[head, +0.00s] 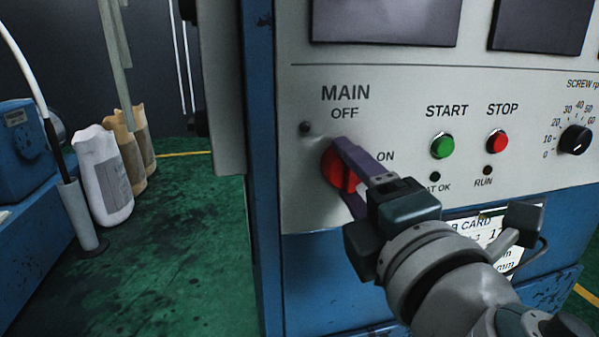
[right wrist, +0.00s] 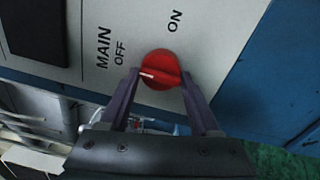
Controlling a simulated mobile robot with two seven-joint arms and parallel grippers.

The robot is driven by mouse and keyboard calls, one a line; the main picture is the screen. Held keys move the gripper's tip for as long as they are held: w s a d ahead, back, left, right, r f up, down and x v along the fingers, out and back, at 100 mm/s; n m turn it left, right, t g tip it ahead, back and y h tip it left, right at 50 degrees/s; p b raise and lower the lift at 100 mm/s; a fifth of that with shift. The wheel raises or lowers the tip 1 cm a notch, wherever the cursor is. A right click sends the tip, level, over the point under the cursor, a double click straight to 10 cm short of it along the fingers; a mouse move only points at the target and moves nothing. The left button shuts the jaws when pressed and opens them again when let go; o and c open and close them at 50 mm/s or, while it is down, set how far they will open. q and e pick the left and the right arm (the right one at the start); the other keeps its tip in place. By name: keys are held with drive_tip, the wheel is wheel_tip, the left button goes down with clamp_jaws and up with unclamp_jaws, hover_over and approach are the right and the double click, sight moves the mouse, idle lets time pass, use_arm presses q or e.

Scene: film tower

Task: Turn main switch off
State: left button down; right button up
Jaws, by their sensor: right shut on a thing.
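The main switch (head: 335,170) is a round red knob on the grey panel, below the words MAIN and OFF, with ON to its right. My right gripper (head: 345,165) is shut on it, its purple fingers partly covering the knob in the head view. In the right wrist view the red knob (right wrist: 160,70) sits between the two purple finger tips of the right gripper (right wrist: 159,75). The white mark on its raised handle points toward the OFF side. My left gripper is not in view.
A green START button (head: 442,145), a red STOP button (head: 497,142) and a black screw-speed dial (head: 575,139) are on the panel to the right. A card (head: 487,232) hangs below.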

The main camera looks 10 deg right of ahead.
drive_tip(key=shift+f, duration=0.2)
idle(0.3)
drive_tip(key=o, duration=1.3)
drive_tip(key=shift+r, duration=0.1)
drive_tip(key=shift+o, duration=0.2)
drive_tip(key=s+b, duration=0.2)
drive_tip(key=s, duration=0.8)
drive_tip(key=shift+d+f, duration=0.2)
